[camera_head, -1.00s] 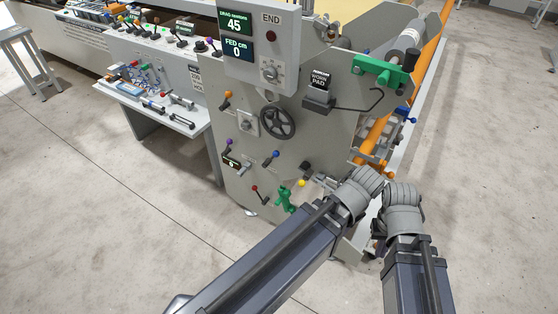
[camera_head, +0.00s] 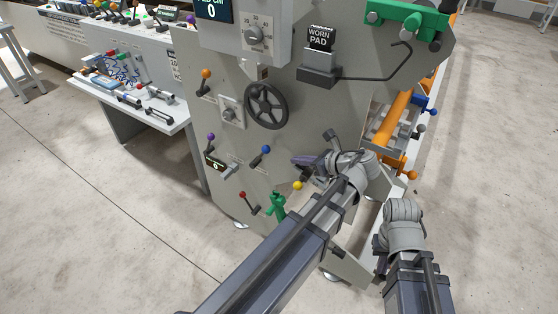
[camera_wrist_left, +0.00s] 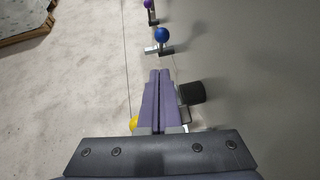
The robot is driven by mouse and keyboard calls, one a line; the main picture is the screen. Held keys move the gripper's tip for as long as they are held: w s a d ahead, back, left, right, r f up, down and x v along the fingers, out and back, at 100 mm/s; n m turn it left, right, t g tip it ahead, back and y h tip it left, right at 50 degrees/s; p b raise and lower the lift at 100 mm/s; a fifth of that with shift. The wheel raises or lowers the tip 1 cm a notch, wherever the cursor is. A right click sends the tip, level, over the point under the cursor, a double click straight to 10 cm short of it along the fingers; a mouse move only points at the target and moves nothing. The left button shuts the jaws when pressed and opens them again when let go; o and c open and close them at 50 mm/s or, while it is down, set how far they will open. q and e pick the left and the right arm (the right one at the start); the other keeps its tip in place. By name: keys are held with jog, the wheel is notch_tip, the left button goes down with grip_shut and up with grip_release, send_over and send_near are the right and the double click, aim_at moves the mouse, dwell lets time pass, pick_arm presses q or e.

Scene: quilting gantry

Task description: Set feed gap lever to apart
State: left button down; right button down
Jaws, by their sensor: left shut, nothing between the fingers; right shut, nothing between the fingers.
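Several ball-knobbed levers stand on the grey machine panel; I cannot read which is the feed gap lever. In the head view they are orange (camera_head: 206,74), purple (camera_head: 210,137), blue (camera_head: 265,150), red (camera_head: 243,195) and yellow (camera_head: 297,186). My left gripper (camera_head: 297,160) is shut and empty in front of the panel, right of the blue knob and above the yellow one. In the left wrist view its fingers (camera_wrist_left: 158,75) point toward the blue knob (camera_wrist_left: 162,35), with a black knob (camera_wrist_left: 191,92) close at their right. My right gripper (camera_head: 380,245) is low at the right, its fingers mostly hidden.
A black handwheel (camera_head: 266,105) and a worn pad holder (camera_head: 320,68) with a bent rod stick out above. A green clamp (camera_head: 276,206) sits below the yellow knob. An orange roller (camera_head: 392,120) runs behind at the right. Open floor lies at the left.

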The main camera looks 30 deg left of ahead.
pick_arm(q)
jog(key=shift+w+a+m, duration=0.3)
jog(key=shift+w, duration=0.05)
jog(key=b+x, duration=0.4)
jog(key=x, duration=0.6)
jog(key=shift+r+b, duration=0.15)
jog(key=shift+b, duration=0.2)
